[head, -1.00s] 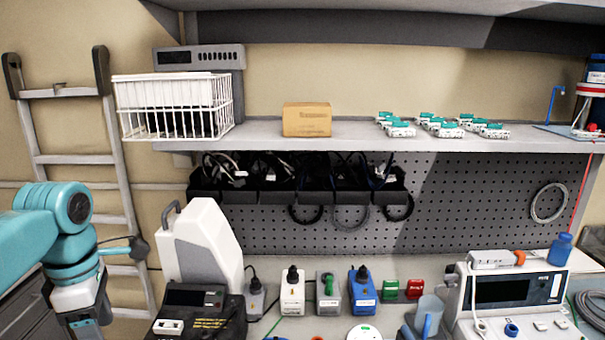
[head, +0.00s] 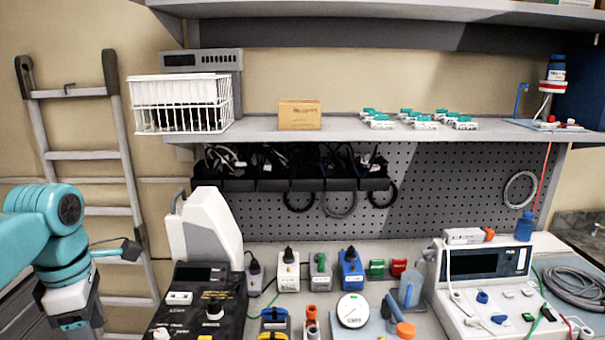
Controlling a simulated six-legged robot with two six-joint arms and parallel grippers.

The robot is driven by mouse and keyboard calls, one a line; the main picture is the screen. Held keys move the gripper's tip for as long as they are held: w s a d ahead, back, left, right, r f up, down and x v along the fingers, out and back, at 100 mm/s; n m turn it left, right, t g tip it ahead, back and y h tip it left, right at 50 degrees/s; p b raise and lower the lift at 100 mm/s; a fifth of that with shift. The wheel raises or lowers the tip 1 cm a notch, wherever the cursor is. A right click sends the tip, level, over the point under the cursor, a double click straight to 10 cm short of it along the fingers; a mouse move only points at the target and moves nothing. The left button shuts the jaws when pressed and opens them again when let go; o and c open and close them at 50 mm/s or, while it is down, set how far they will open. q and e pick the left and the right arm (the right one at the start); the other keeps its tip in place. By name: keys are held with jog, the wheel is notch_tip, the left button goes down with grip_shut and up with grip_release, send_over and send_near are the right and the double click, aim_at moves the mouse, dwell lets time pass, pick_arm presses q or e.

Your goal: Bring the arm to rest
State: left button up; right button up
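My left arm, teal and white, comes in at the left edge of the head view, beside the bench. Its wrist (head: 68,300) points down and the gripper fingers are below the bottom edge of the picture. My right arm and gripper do not show. Several small pump-like devices stand on the bench: a white one (head: 288,272), a grey one with a green top (head: 320,272) and a blue one (head: 351,270). None of them is touched by the visible part of my arm.
A black control box (head: 205,308) and a white device (head: 202,232) stand nearest my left arm. A white monitor (head: 490,270) is at right. The shelf (head: 340,131) carries a wire basket (head: 180,105) and a cardboard box (head: 299,115). A ladder (head: 85,155) leans behind the arm.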

pick_arm(q)
jog(key=s+d+f+m+g+h, duration=0.15)
jog(key=d+f, duration=0.25)
jog(key=f, duration=0.6)
jog(key=s+d+f+m+g, duration=0.25)
jog(key=d+f, duration=0.25)
jog(key=f, duration=0.6)
jog(key=s+d+f+m+g+h, duration=0.15)
jog(key=d+f, duration=0.25)
jog(key=f, duration=0.6)
jog(key=s+d+f+m+t+h, duration=0.1)
jog(key=s+d+f+m, duration=0.95)
jog(key=s+f, duration=0.25)
jog(key=w+m+t, duration=0.2)
jog(key=m, duration=0.1)
jog(key=w+f+m+t, duration=0.1)
jog(key=w+m+t, duration=0.1)
jog(key=m+t, duration=0.1)
jog(key=shift+w+d, duration=0.2)
jog(key=shift+w, duration=0.1)
